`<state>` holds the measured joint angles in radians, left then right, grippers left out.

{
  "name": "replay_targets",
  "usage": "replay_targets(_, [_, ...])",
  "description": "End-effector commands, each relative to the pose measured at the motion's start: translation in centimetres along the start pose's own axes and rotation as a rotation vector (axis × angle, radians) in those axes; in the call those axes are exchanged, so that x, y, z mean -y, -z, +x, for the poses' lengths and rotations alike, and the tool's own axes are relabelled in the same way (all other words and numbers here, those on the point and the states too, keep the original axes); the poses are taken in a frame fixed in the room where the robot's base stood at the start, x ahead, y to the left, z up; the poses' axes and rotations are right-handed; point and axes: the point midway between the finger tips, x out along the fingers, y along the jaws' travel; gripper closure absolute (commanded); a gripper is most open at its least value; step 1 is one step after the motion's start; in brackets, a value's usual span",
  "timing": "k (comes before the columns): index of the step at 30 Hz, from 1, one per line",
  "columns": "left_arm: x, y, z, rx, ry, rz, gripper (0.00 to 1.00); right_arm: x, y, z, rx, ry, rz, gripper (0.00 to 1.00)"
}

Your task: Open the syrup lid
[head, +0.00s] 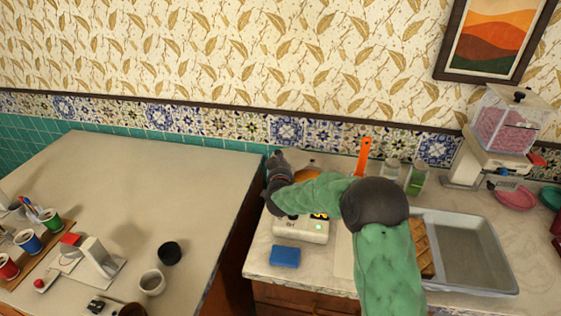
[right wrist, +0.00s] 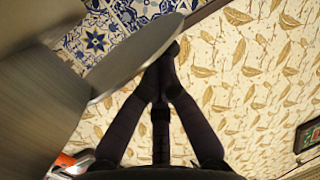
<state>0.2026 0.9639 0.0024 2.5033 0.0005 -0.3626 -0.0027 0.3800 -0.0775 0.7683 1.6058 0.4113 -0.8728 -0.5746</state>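My right gripper (head: 277,156) points upward at the back left of the right counter, and its arm hides much of what is behind it. In the right wrist view its fingers (right wrist: 166,62) converge and their tips meet at the rim of a round, tilted grey metal lid (right wrist: 132,58). I cannot tell whether the rim is between them. A brownish-grey metal pot wall (right wrist: 38,112) fills the left of that view. In the head view an orange-brown patch (head: 308,173) shows behind my wrist, perhaps the syrup; the lid is not distinguishable there. My left gripper is not in view.
A white appliance with a green light (head: 302,229) stands below my forearm, with a blue sponge (head: 285,257) in front. An orange utensil (head: 363,155), jars (head: 416,178) and a metal tray (head: 468,255) are to the right. A gap separates the left counter (head: 150,190).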

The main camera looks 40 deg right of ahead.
Motion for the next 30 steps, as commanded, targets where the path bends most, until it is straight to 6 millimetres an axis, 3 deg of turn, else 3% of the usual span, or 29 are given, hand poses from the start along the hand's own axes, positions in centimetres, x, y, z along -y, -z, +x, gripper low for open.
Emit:
replay_targets(10, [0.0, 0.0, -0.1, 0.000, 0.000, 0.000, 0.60, 0.0, 0.0, 0.2, 0.001, 0.000, 0.000, 1.00])
replay_targets(20, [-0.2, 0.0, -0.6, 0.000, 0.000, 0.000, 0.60, 0.2, 0.4, 3.0, 0.001, 0.000, 0.000, 1.00])
replay_targets(30, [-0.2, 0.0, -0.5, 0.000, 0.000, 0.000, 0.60, 0.2, 0.4, 3.0, 0.000, 0.000, 0.000, 1.00])
